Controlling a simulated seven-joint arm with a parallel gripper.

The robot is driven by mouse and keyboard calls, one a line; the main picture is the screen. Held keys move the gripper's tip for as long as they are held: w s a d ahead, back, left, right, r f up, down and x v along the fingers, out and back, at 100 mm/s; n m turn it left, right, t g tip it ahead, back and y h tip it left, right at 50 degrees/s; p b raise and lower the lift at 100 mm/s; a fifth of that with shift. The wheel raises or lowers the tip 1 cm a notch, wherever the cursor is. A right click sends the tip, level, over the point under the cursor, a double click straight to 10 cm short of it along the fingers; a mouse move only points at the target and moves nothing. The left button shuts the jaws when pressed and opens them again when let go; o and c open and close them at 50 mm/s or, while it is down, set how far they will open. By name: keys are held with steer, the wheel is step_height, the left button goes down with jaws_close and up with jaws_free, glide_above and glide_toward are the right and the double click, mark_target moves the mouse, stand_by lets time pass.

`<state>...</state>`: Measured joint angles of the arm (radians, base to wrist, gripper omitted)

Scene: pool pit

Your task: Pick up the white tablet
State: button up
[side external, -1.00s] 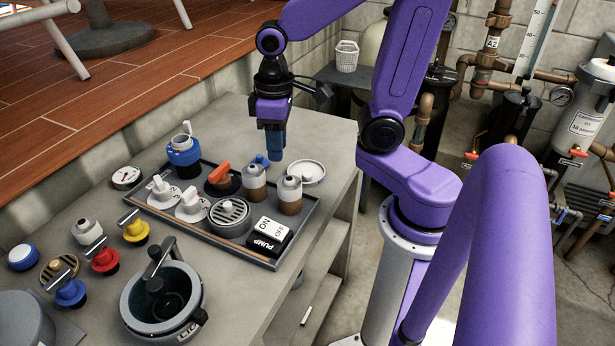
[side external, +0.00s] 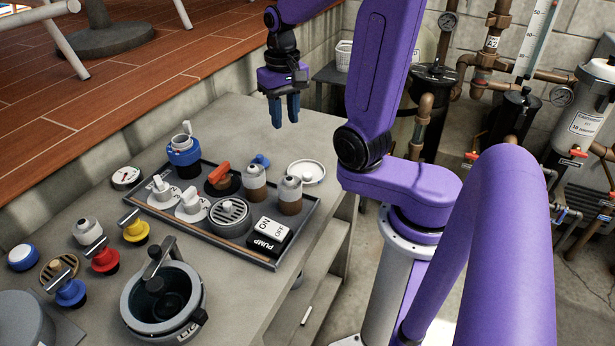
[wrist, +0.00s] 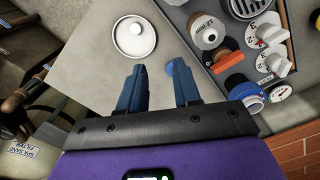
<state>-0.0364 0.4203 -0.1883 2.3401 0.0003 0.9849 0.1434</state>
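A shallow round white dish (side external: 322,178) stands at the right end of the bench, beyond the tray; it also shows in the wrist view (wrist: 122,47). A small round white piece (wrist: 137,28) sits in the middle of the dish and looks like the white tablet; in the side view it is a small pale spot (side external: 308,171). My gripper (side external: 284,122) is open and empty, above the far end of the bench and well clear of the dish. In the wrist view my fingertips (wrist: 155,68) are apart and the dish lies beyond them, slightly left.
A dark tray (side external: 253,259) holds bottles, white knobs, a round grate and a pump switch close to the dish. A blue knob (wrist: 170,68) shows near the fingers. A grey pot (side external: 140,318) and coloured valves stand nearer the camera. The bench's far end (side external: 235,115) is bare.

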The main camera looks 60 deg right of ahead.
mark_target(307, 174)
steer(key=s+d+m, duration=0.4)
steer(key=shift+w+a+f, duration=0.1)
steer(key=shift+f, duration=4.2)
steer(key=shift+w+f, duration=0.1)
steer(key=shift+f, duration=4.15)
jaws_close()
